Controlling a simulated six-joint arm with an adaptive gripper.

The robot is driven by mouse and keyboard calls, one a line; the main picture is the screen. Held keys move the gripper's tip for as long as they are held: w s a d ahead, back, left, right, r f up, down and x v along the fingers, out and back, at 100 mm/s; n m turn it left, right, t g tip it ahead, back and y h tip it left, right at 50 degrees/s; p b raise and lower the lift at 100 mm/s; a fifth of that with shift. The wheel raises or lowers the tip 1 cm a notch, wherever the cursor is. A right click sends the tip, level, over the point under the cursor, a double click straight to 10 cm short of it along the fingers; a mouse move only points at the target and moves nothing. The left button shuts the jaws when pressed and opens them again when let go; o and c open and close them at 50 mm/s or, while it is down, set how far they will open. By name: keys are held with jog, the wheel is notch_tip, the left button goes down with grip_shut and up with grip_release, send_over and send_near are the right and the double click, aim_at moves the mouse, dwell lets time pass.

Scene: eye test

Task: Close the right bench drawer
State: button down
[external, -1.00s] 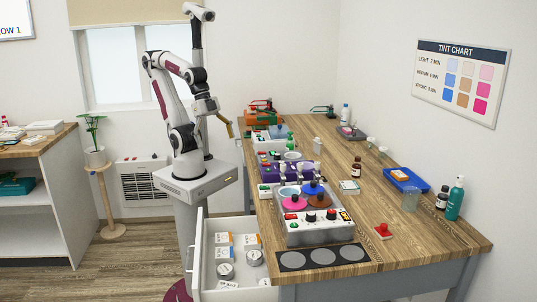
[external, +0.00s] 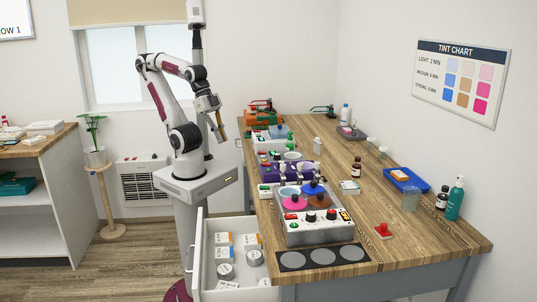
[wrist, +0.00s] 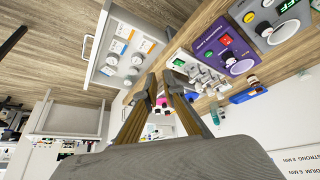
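The open bench drawer (external: 207,285) juts out to the left from the near end of the bench's left side. Its white front panel (external: 197,252) stands well away from the bench. Small boxes (external: 222,239) and round tins (external: 225,271) lie inside. It also shows at the upper left of the wrist view, as a white drawer (wrist: 100,52). My gripper (external: 220,133) hangs in the air beyond the drawer, left of the bench, and touches nothing visible. In the wrist view its two fingers (wrist: 164,82) stand apart, with nothing between them.
The wooden bench (external: 410,240) carries a hot-plate unit (external: 320,232), a purple device (external: 287,172), bottles and a blue tray (external: 406,180). A plant stand (external: 107,200) and a wall heater (external: 143,183) stand left of my base. The floor left of the drawer is clear.

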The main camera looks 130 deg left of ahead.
jog(key=d+f+m+g+y, duration=0.1)
jog(key=d+f+m, duration=1)
jog(key=d+m, duration=0.2)
jog(key=s+d+f+m+g+y, duration=0.1)
jog(key=d+f+m+y, duration=0.1)
jog(key=d+f+m, duration=1)
jog(key=shift+s+d+f+m, duration=0.15)
jog(key=shift+d+f+m, duration=0.15)
jog(key=shift+d+m, duration=1)
jog(key=shift+d+f+n, duration=0.15)
jog(key=shift+d+n, duration=0.1)
jog(key=shift+n, duration=0.05)
jog(key=w+a+f, duration=0.5)
jog(key=f, duration=0.4)
jog(key=shift+w+a, duration=0.2)
